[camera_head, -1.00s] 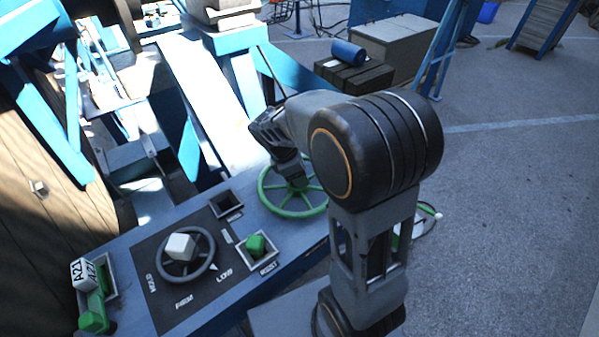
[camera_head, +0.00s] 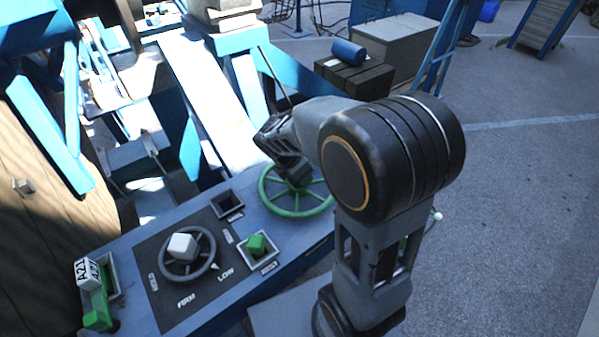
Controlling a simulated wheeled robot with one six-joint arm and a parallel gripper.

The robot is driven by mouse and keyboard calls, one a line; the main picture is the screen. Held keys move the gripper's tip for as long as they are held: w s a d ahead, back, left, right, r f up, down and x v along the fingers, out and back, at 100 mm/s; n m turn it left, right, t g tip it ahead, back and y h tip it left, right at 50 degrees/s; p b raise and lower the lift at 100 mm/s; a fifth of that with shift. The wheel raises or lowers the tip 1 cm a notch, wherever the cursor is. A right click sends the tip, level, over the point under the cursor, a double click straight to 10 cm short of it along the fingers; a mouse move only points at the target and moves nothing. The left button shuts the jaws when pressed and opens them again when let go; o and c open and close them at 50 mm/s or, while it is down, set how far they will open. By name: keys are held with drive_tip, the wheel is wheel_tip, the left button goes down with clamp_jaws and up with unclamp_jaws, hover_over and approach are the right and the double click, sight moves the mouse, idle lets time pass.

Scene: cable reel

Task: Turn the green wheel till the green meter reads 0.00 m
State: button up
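The green wheel (camera_head: 284,212) is a spoked ring lying flat at the right end of the blue-grey control bench. My gripper (camera_head: 297,181) points down over the far part of the wheel, close to its hub and spokes. My arm hides part of the gripper, and its fingertips are too dark and small to tell whether they are open, shut or touching the wheel. I cannot make out a green meter or any reading in this view.
Left of the wheel are a green block (camera_head: 257,243) in a square socket, an empty socket (camera_head: 227,204) and a grey dial (camera_head: 188,254) with a white knob. A white A21 tag block (camera_head: 88,272) stands at far left. Open floor (camera_head: 520,220) lies right.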

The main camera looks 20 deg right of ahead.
idle(0.3)
drive_tip(key=o, duration=1.3)
drive_tip(key=b+v, duration=0.1)
drive_tip(key=v, duration=1.3)
drive_tip(key=shift+a+f+b, duration=0.1)
drive_tip(key=shift+b, duration=0.2)
